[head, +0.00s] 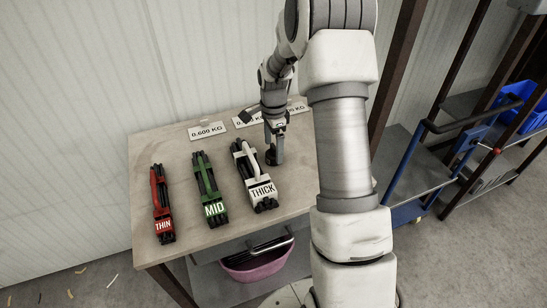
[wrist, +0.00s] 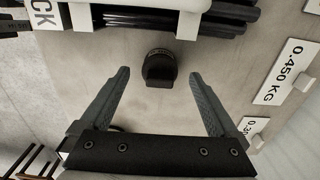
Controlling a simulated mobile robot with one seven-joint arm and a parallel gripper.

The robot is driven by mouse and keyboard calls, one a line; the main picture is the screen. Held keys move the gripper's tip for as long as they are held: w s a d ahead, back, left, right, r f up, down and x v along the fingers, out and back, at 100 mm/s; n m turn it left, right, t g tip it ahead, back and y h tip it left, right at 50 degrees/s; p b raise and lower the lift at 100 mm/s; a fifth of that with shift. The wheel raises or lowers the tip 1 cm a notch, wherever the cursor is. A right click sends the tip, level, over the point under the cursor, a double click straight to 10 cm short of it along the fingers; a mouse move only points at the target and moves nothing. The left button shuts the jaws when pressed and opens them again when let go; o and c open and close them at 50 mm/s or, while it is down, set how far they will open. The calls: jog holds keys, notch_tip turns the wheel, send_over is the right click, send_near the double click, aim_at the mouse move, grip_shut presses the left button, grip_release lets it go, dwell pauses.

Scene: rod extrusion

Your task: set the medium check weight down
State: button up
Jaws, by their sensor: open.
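A small dark check weight (wrist: 160,68) with a round base and a block-shaped grip stands upright on the table in the wrist view. It shows faintly in the head view (head: 272,158), right of the rod bundle marked THICK. My gripper (wrist: 160,74) is open, with one finger on each side of the weight and a visible gap to each. In the head view my gripper (head: 274,140) points down over the weight and partly hides it. The fingers do not touch the weight in the wrist view.
On the table (head: 182,200), holders marked THIN (head: 163,225), MID (head: 214,209) and THICK (head: 262,190) carry dark rods. Cards read 0.600 KG (head: 208,131) and 0.450 KG (wrist: 285,72); a third is partly hidden. A pink basin (head: 255,266) sits below, and a trolley (head: 420,150) stands right.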

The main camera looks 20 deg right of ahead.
jog(key=shift+f, duration=0.3)
jog(key=shift+r, duration=0.1)
grip_shut()
